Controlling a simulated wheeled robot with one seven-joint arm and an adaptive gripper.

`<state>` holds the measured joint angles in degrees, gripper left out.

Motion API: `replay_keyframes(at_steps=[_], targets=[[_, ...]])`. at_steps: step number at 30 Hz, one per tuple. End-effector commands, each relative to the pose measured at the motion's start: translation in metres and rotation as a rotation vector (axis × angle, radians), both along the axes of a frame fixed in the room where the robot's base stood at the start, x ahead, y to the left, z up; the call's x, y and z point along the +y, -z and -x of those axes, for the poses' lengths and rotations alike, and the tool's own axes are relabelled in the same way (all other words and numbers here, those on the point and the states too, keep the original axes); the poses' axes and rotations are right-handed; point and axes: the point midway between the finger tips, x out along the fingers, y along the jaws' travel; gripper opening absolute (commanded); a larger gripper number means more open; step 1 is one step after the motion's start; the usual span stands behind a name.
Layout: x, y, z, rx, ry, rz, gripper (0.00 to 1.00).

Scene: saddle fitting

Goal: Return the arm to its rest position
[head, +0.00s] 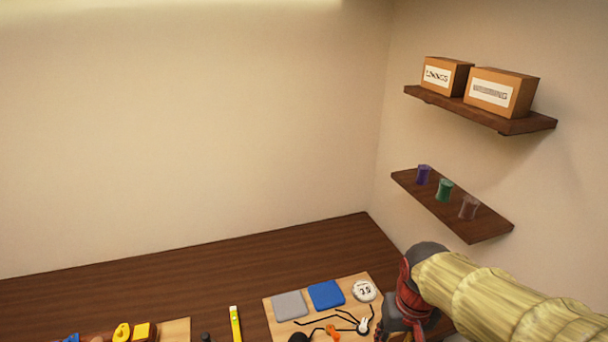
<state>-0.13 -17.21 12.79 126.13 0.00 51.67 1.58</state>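My arm reaches in from the lower right in a yellow sleeve (500,292), with a red and dark grey wrist at its end. My gripper (402,328) is the dark part at the bottom edge, beside the right edge of a light wooden board (282,318). Its fingers are not clear and are partly cut off by the frame, so I cannot tell whether it is open or holds anything.
The board bears a grey pad (291,305), a blue pad (326,295), a round white dial (364,290) and dark cords. A yellow level (236,323) lies left of it. A shelf with spools (462,222) and a shelf with boxes (520,125) hang right. The back table (200,272) is clear.

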Motion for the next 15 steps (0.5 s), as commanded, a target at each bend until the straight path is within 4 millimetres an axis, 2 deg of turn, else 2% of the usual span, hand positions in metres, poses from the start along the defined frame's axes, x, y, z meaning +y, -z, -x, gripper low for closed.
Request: replay_keyframes(at_steps=[3,9,15], targets=[[0.0,-0.015,0.035,-0.081,-0.02,0.003,0.32],[-0.001,-0.034,0.08,-0.219,-0.026,0.006,0.32],[-0.001,-0.059,0.095,-0.345,-0.025,0.008,0.32]])
